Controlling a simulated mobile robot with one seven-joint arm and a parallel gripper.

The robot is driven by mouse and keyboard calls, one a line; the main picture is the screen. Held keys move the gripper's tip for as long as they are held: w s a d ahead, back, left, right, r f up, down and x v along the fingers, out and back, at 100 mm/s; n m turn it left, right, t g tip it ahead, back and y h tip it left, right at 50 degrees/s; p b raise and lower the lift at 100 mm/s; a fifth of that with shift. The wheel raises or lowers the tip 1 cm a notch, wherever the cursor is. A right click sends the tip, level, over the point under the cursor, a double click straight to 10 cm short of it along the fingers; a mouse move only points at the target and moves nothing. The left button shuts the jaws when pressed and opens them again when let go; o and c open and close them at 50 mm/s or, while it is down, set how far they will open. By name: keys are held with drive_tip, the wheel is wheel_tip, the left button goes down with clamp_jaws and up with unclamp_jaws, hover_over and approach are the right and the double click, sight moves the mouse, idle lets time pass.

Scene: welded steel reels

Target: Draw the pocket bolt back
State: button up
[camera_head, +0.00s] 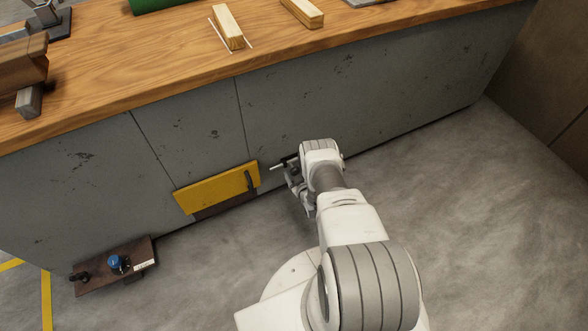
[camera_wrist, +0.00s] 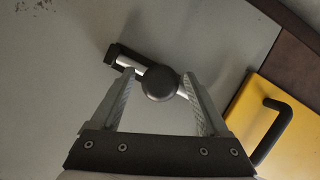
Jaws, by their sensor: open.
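In the head view a part of the bolt (camera_head: 279,165) shows as a thin rod beside my arm's end. My gripper (camera_wrist: 160,80) is open, with its two fingertips on either side of the black knob. I cannot tell whether either finger touches it. In the head view my gripper is mostly hidden by my wrist.
A yellow panel (camera_head: 212,188) with a black handle (camera_head: 249,180) is on the bench front left of my gripper; it also shows in the wrist view (camera_wrist: 298,135). A dark board with a blue knob (camera_head: 118,263) is at lower left. Floor at right is clear.

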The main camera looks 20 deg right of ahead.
clamp_jaws()
idle(0.5)
idle(1.0)
